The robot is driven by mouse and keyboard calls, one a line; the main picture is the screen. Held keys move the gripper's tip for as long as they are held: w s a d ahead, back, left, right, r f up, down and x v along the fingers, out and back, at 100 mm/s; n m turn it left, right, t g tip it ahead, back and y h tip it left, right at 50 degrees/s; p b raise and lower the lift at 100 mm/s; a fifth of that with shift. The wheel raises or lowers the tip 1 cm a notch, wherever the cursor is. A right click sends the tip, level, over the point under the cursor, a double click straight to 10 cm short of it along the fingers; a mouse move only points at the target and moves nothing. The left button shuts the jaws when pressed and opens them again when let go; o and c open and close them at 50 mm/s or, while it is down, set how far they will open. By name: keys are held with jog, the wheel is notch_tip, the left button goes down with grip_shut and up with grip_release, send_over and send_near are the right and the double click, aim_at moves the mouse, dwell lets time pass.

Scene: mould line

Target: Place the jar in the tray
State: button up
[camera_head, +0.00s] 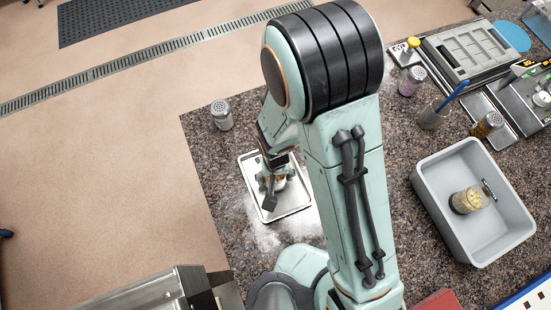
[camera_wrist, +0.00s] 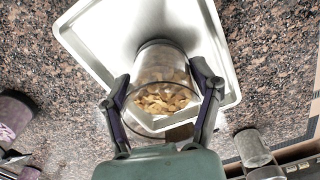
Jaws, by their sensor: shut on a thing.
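A clear glass jar (camera_wrist: 165,75) with tan, nut-like pieces inside is between the fingers of my gripper (camera_wrist: 162,88) in the wrist view. The fingers are shut on its sides. The shallow pale metal tray (camera_wrist: 100,35) lies behind the jar there. In the head view my gripper (camera_head: 270,183) is over the tray (camera_head: 291,204), within its outline. The jar (camera_head: 281,182) is mostly hidden there by the gripper. I cannot tell whether its base touches the tray floor.
A shaker jar (camera_head: 221,115) stands near the counter's left edge, close to the tray. A grey bin (camera_head: 430,181) at the right holds another jar (camera_head: 466,200). More shakers, a cup with a blue stick (camera_head: 433,117) and equipment stand at the back right. White powder (camera_head: 266,238) lies around the tray.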

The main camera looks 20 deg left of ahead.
jog(key=shift+f, duration=0.15)
jog(key=o, duration=1.3)
jog(key=shift+c, duration=0.2)
notch_tip(320, 180, up, 12)
jog(key=s+d+r+m, duration=0.2)
jog(key=d+r, duration=0.3)
jog(key=d, duration=0.3)
jog(key=s+d+r+m, duration=0.2)
jog(key=d+r, duration=0.3)
jog(key=d, duration=0.4)
jog(key=shift+s+d+r+m+y, duration=0.2)
jog(key=shift+s+r+m+y, duration=0.15)
jog(key=shift+s, duration=0.55)
